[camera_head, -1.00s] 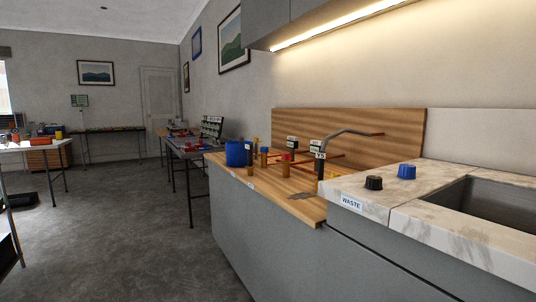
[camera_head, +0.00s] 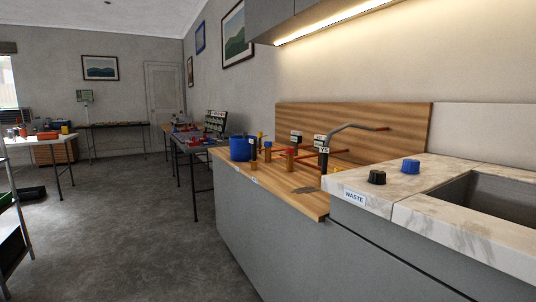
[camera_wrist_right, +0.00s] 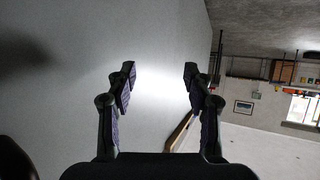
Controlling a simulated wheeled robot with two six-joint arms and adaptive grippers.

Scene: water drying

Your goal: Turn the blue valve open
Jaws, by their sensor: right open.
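A blue valve knob (camera_head: 411,166) sits on the pale marble counter just left of the sink, in the head view. A black knob (camera_head: 377,177) stands beside it, to its left. Neither gripper shows in the head view. My right gripper (camera_wrist_right: 160,78) shows in the right wrist view. Its two fingers are spread wide with nothing between them, and a plain grey surface lies behind. The blue knob is not in the right wrist view. My left gripper is in no view.
A WASTE label (camera_head: 354,196) is on the counter's front edge. A sink (camera_head: 490,196) lies at right. On the wooden counter (camera_head: 300,196) stand a blue container (camera_head: 239,149), pipes and small posts. Open grey floor (camera_head: 130,220) lies at left, with tables beyond.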

